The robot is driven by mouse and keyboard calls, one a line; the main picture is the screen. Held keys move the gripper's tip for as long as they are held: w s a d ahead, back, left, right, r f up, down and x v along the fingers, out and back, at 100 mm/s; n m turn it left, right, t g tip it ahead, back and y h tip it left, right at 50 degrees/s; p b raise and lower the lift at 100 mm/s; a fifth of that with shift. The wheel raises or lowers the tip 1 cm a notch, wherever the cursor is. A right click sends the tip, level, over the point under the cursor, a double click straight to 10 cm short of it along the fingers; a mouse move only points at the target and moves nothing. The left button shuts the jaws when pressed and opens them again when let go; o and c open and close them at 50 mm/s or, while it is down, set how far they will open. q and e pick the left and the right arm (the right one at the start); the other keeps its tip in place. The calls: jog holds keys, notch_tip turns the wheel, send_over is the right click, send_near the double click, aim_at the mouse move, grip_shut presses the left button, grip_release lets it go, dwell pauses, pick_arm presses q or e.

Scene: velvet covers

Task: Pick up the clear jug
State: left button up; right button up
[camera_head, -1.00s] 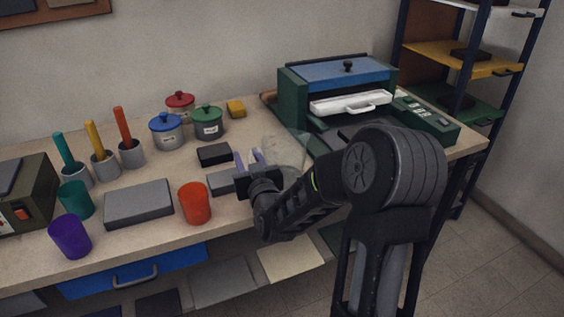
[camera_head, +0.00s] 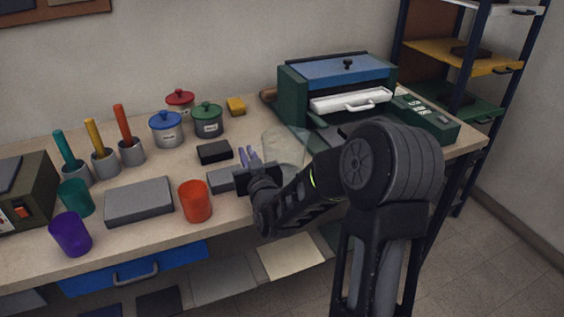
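The clear jug (camera_head: 284,147) stands on the workbench, left of the green machine, and looks roughly upright. It is see-through and its outline is faint; its lower part is hidden behind my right arm. My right gripper (camera_head: 250,156) is at the jug's left side, its pale purple fingers pointing up and away from me. The fingers are close together with a narrow gap. I cannot tell whether they hold part of the jug, such as a handle. My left gripper is not in view.
A red cup (camera_head: 195,202), a grey box (camera_head: 139,202) and a black block (camera_head: 214,152) are left of the gripper. Lidded pots, including a green-lidded one (camera_head: 208,121), stand behind. The green machine (camera_head: 291,98) stands right of the jug.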

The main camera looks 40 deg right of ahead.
grip_shut()
dwell(0.8)
jog(key=shift+r, duration=0.15)
dwell(0.3)
